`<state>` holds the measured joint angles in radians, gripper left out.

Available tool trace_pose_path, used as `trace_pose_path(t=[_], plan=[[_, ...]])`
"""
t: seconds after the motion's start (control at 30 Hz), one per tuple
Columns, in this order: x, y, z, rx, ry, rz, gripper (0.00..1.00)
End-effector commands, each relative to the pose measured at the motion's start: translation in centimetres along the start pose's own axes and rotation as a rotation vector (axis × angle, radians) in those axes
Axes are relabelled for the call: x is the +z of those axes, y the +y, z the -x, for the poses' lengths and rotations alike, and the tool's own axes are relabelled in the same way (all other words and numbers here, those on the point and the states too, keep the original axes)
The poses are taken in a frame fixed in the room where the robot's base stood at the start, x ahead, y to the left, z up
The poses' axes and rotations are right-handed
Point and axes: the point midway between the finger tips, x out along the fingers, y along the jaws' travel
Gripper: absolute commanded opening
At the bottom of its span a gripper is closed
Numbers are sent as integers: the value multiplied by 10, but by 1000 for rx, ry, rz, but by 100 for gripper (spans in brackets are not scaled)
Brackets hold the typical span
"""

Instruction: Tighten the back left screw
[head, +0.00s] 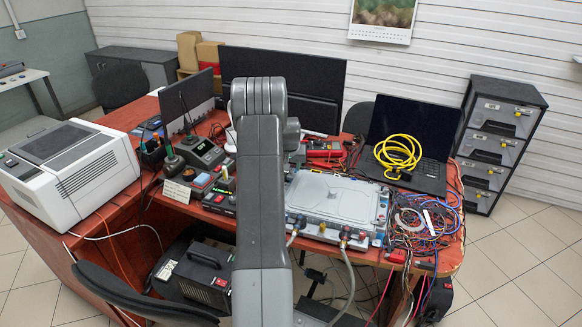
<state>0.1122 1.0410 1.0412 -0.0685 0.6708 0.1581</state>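A flat grey metal unit (337,196) with a raised lid lies on the red-brown table, right of my arm. Hose fittings (345,238) sit on its front side, and grey hoses (349,273) hang from there over the table's front edge. The unit's back left corner lies close beside my arm, which rises through the middle of the picture. Single screws are too small to make out, and I cannot tell the back left one. My gripper does not show; my own arm hides the area behind it.
A laptop (416,134) with a coiled yellow cable (397,153) stands behind the unit. Tangled wires (428,222) crowd the table to its right. A white printer-like machine (70,172) is far left.

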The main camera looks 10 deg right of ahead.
Motion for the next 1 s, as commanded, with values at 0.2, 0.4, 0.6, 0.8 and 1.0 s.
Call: trace_pose_path(t=[0.2, 0.4, 0.6, 0.8, 1.0], plan=[[0, 0, -16, 0, 1, 0, 40], [0, 0, -18, 0, 2, 0, 40], [0, 0, -18, 0, 1, 0, 24], [0, 0, -18, 0, 1, 0, 0], [0, 0, -19, 6, 1, -15, 0]])
